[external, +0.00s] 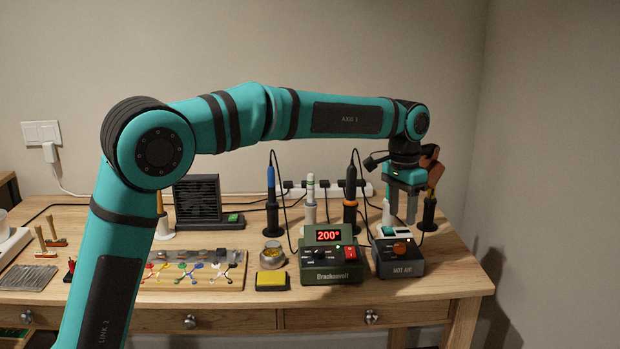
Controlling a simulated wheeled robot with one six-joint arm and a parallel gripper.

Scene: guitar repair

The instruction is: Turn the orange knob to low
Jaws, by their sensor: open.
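The orange knob (399,248) is on the front of a dark grey box marked HOT AIR (402,269), at the right end of the bench. Its setting is too small to read. My gripper (402,220) points down above and a little behind this box, with its fingers apart from the knob. It is open and nothing shows between its fingers.
A green soldering station (331,274) reading 200° stands just left of the box. Upright tools in stands, one with a blue handle (271,185), and a power strip (326,190) are behind. A yellow sponge (271,280) lies further left. The bench top right of the box is clear (455,272).

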